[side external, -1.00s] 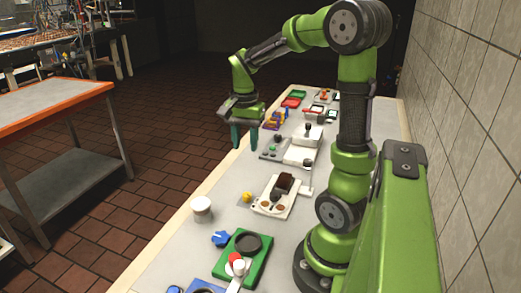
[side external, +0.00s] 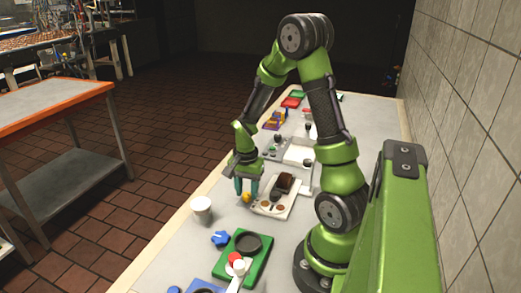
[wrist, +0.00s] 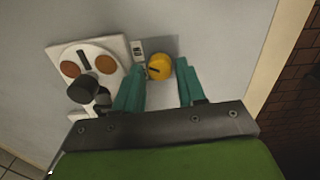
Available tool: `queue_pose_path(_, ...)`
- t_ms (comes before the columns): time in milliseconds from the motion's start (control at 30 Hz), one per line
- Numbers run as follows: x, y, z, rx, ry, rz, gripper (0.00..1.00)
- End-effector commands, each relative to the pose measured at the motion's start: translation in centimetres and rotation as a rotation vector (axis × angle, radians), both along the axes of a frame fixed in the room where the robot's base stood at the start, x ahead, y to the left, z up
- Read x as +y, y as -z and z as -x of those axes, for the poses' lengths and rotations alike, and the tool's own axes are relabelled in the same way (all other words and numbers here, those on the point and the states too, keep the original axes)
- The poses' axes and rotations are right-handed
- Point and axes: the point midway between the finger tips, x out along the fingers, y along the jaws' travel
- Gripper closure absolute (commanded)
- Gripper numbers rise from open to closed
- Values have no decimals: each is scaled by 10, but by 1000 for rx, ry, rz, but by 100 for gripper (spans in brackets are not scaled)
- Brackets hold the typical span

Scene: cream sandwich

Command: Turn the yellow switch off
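The yellow switch (wrist: 160,66) is a round knob with a dark slot-like mark on its top. It sits at the edge of a white panel beside a small labelled strip. In the side view the yellow switch (side external: 247,197) is just below my gripper (side external: 247,190). In the wrist view my gripper (wrist: 158,88) has its two teal fingers apart, with the switch showing between and just beyond their tips. The fingers are empty, and I cannot tell whether either touches the switch.
A white panel (wrist: 118,45) with brown discs and a dark knob is beside the switch. A white cup (side external: 202,205) stands to the left. A blue knob (side external: 221,239) and a green tray (side external: 262,262) are nearer the camera. The table's edge lies to the left.

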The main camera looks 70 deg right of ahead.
Motion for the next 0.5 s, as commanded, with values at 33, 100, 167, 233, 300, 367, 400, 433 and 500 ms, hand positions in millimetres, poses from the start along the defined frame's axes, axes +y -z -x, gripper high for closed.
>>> queue_pose_path(33, 0, 3, 0, 1, 0, -1, 60)
queue_pose_path(100, 0, 6, 0, 0, 0, 0, 60)
queue_pose_path(167, 0, 7, 0, 0, 0, 0, 60)
queue_pose_path(233, 0, 7, 0, 0, 0, 0, 60)
queue_pose_path(300, 0, 7, 0, 0, 0, 0, 60)
queue_pose_path(367, 0, 7, 0, 0, 0, 0, 60)
queue_pose_path(400, 0, 7, 0, 0, 0, 0, 65)
queue_pose_path(433, 0, 7, 0, 0, 0, 0, 69)
queue_pose_path(500, 0, 7, 0, 0, 0, 0, 80)
